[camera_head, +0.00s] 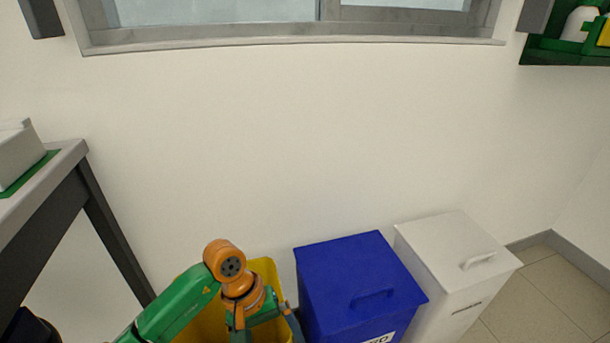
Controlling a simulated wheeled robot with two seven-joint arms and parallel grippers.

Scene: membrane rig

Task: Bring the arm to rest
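My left arm, green and orange, comes in from the lower left. My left gripper (268,332) points down over an open yellow bin (265,268), at the bottom of the head view. Its two fingers look spread apart, and I see nothing held between them. The fingertips are at the picture's lower edge and the inside of the bin is mostly hidden by the arm. My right gripper is not in view.
A blue lidded bin (345,262) stands right of the yellow one, with a white lidded bin (448,250) beside it. A table (65,165) with dark legs is at the left. A green shelf (555,50) hangs at the upper right. A wall with a window closes the back.

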